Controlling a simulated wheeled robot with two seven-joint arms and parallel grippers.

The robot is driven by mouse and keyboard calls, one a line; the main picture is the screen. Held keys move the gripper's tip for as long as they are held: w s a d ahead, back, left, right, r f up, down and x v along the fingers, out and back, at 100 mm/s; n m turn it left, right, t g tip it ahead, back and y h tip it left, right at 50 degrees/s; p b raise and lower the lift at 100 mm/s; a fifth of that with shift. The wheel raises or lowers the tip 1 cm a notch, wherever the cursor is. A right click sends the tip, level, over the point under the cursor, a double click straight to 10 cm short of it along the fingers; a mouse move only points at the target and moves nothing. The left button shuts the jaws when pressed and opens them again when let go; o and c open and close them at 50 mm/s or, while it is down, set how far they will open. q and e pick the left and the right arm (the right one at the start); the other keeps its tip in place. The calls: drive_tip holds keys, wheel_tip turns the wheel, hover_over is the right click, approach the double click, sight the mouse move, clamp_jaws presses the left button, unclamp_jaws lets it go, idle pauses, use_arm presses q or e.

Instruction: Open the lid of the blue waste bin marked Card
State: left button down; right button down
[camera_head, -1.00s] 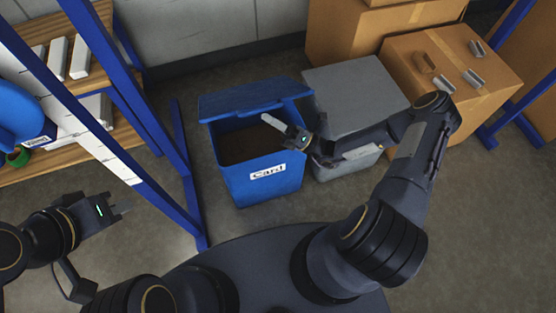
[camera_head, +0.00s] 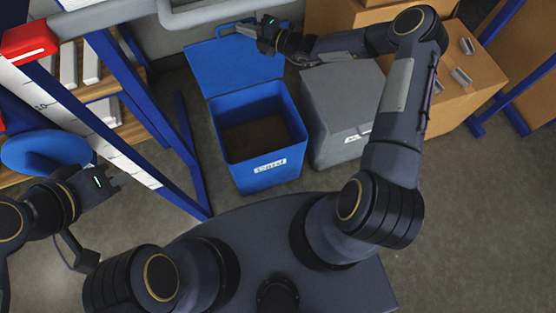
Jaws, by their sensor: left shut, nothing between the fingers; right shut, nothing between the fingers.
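The blue waste bin (camera_head: 262,176) with the white Card label stands on the floor in the middle, with dark contents inside. Its blue lid (camera_head: 222,68) is swung back away from the opening, toward the wall, with its handle at the far edge. My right gripper (camera_head: 242,27) is shut and empty at the far right part of the lid, near the handle; I cannot tell whether it touches. My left gripper (camera_head: 118,177) is shut and empty, low at the left, well apart from the bin.
A grey bin (camera_head: 340,105) with its lid down stands close on the right. Cardboard boxes (camera_head: 463,95) are behind it. A blue shelf frame (camera_head: 150,120) rises close on the left. Grey pipes (camera_head: 210,12) run along the wall behind. Floor at the lower right is clear.

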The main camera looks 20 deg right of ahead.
use_arm(q)
drive_tip(key=shift+w, duration=0.5)
use_arm(e)
drive_tip(key=shift+w+r, duration=0.2)
drive_tip(key=shift+w, duration=1.25)
use_arm(q)
drive_tip(key=shift+r, duration=0.1)
use_arm(e)
drive_tip(key=shift+s, duration=0.1)
